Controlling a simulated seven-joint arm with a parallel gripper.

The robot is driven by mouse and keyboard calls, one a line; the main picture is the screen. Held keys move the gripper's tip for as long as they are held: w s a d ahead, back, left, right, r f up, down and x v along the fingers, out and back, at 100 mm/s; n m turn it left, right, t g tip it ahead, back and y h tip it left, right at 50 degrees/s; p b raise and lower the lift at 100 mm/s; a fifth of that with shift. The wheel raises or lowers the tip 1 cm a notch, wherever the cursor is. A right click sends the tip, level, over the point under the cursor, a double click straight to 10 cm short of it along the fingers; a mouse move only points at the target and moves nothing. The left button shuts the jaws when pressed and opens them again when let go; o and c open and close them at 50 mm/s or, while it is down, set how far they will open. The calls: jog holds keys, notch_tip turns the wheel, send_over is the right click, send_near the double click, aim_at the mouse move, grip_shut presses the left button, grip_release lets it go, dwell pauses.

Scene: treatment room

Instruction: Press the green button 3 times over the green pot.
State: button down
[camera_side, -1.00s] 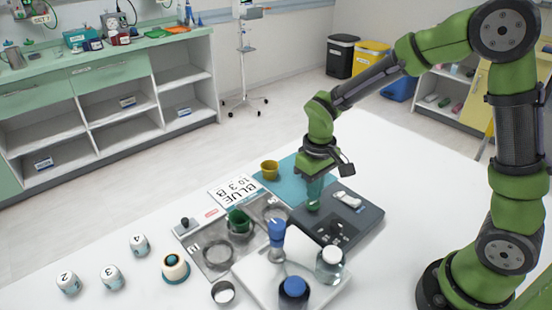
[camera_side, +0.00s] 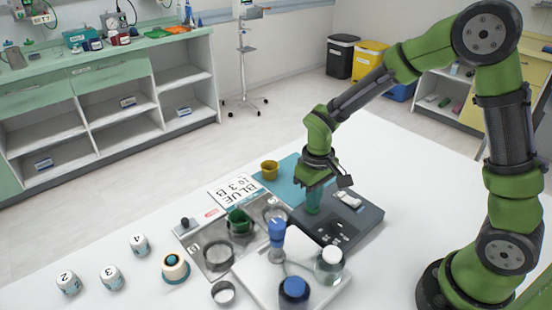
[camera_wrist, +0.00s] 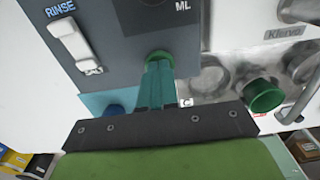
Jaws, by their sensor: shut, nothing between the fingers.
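My gripper (camera_side: 312,210) is shut and empty, pointing down over the left part of the dark grey device (camera_side: 352,216). In the wrist view its teal fingers (camera_wrist: 158,68) reach the green button (camera_wrist: 158,56), whose far rim shows beyond the fingertips. Touching looks likely, but I cannot tell how far the button is pressed. The green pot (camera_side: 240,220) stands upright on the metal tray (camera_side: 188,236), left of the device and apart from the gripper. It also shows at the right of the wrist view (camera_wrist: 262,97).
A white stand (camera_side: 262,279) with blue-topped vessels (camera_side: 277,232) and a clear jar (camera_side: 329,263) is in front. Numbered white pots (camera_side: 112,277) stand left. The wrist view shows a white RINSE switch (camera_wrist: 75,42).

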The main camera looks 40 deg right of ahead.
jog(key=shift+r, duration=1.4)
jog(key=shift+f, duration=0.15)
jog(key=shift+f, duration=1.3)
jog(key=shift+r, duration=1.45)
jog(key=shift+r, duration=0.1)
jog(key=shift+r, duration=2.9)
